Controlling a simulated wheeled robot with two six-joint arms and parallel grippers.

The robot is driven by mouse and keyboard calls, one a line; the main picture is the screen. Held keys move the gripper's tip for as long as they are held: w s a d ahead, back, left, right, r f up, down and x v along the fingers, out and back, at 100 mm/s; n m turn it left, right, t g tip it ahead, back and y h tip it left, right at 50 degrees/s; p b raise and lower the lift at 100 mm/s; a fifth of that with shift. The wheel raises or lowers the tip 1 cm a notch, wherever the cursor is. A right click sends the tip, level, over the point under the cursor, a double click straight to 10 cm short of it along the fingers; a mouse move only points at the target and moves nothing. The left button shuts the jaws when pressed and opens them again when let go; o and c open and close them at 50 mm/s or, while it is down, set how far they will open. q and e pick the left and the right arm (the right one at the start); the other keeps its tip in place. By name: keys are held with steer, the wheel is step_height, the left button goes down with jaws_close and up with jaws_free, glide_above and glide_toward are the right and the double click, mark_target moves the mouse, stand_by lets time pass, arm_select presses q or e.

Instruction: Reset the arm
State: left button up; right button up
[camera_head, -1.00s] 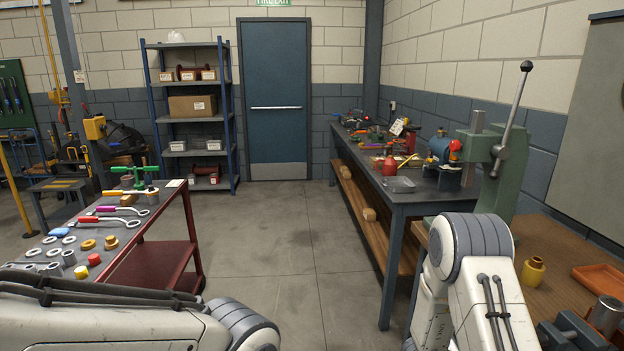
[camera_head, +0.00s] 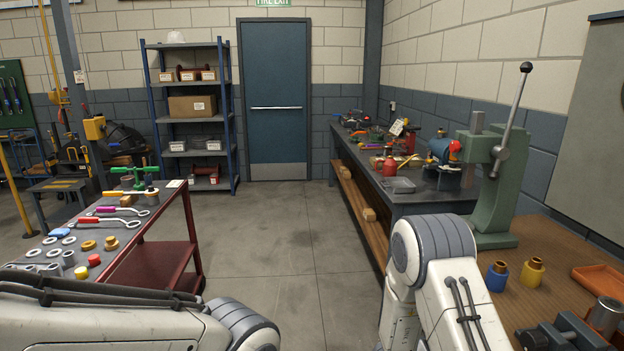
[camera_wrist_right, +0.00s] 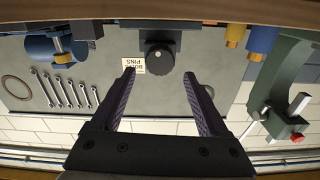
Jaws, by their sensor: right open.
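My right gripper (camera_wrist_right: 159,78) is open in the right wrist view, with its two dark fingers spread apart. Nothing is held between them. A black round part (camera_wrist_right: 160,57) and a label reading "PINS" (camera_wrist_right: 133,65) show beyond the fingertips. My right arm (camera_head: 440,270) stands bent at the lower right in the head view, its gripper out of that frame. My left arm (camera_head: 130,320) lies across the lower left in the head view. Its gripper is out of view.
A wooden bench (camera_head: 545,240) on the right carries a green press (camera_head: 493,190), a blue-and-brass part (camera_head: 497,276), a yellow part (camera_head: 533,272) and an orange tray (camera_head: 598,278). A red cart (camera_head: 160,265) with tools stands left. The floor between is clear.

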steer(key=shift+w, duration=0.1)
stand_by(0.3)
steer(key=w+a+f+n+t+y, duration=0.1)
steer(key=w+a+n+t+y, duration=0.4)
steer(key=w+y, duration=0.35)
steer(key=a+n+t+y, duration=0.2)
steer(key=a+n+y, duration=0.45)
steer(key=a, duration=0.45)
steer(key=s+a+r+n+g+y, duration=0.25)
steer(key=s+n+g, duration=0.3)
steer(key=s, duration=0.95)
steer(key=s+a+r+n+g+p, duration=0.1)
steer(key=s+a+r+n, duration=0.3)
steer(key=s+a, duration=0.3)
steer(key=s+a+r+n+g+y+p, duration=0.1)
steer(key=s+a+r+n+p, duration=0.1)
steer(key=s+a+r+n, duration=0.2)
steer(key=s+a, duration=0.3)
steer(key=s, duration=0.1)
steer(key=shift+a+r+g, duration=0.15)
steer(key=shift+r+g, duration=0.2)
steer(key=shift+r, duration=0.05)
